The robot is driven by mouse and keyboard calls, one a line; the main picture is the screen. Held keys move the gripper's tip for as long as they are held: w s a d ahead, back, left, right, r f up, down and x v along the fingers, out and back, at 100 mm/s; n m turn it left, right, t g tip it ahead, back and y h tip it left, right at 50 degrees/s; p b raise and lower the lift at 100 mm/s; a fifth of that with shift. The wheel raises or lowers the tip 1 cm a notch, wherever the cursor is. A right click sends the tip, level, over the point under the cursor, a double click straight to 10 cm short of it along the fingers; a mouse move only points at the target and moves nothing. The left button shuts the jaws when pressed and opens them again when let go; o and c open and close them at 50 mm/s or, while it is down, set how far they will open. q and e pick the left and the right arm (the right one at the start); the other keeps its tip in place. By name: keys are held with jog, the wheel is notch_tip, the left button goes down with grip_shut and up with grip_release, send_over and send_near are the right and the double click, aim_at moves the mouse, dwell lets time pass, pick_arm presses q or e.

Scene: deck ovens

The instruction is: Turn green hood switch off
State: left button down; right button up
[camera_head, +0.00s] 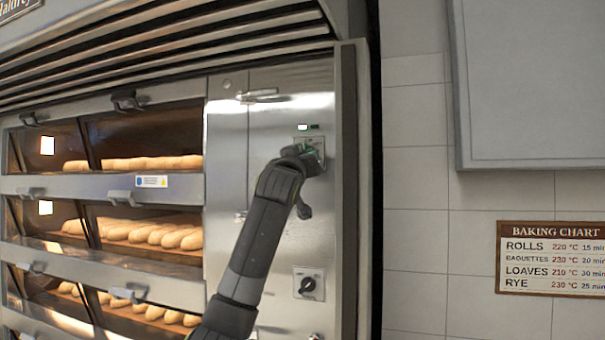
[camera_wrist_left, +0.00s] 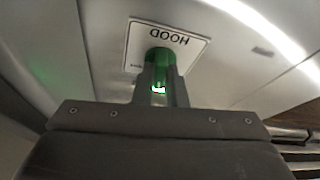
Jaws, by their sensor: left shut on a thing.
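The green hood switch (camera_wrist_left: 161,56) is a knob on a white plate (camera_wrist_left: 190,48) lettered HOOD, upside down in the left wrist view. My left gripper (camera_wrist_left: 160,82) is shut on the knob, with a finger on each side of it. In the head view the plate (camera_head: 320,145) is high on the steel panel, and my left gripper (camera_head: 306,152) covers most of the green switch there. The knob's exact turn position is hard to tell. My right gripper is in neither view.
A black rotary switch (camera_head: 309,284) is lower on the same panel. Small indicator lights (camera_head: 308,127) are just above the hood plate. Oven decks with bread (camera_head: 150,163) are at the left; a tiled wall (camera_head: 415,200) and baking chart (camera_head: 550,258) are at the right.

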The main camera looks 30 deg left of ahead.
pick_arm(q)
jog(key=shift+w+d+r+n+g+y+b, duration=0.1)
jog(key=shift+n+g+y+b, duration=0.45)
jog(key=shift+n, duration=0.95)
jog(key=shift+s+d+f+n+g+y+b, duration=0.1)
jog(key=shift+n+g+y+b, duration=0.45)
jog(key=shift+n, duration=0.95)
jog(key=shift+w+d+r+n+g+y+b, duration=0.1)
jog(key=shift+n+g+y+b, duration=0.45)
jog(key=shift+n, duration=0.95)
jog(key=c, duration=1.5)
grip_release()
jog(key=shift+o, duration=0.2)
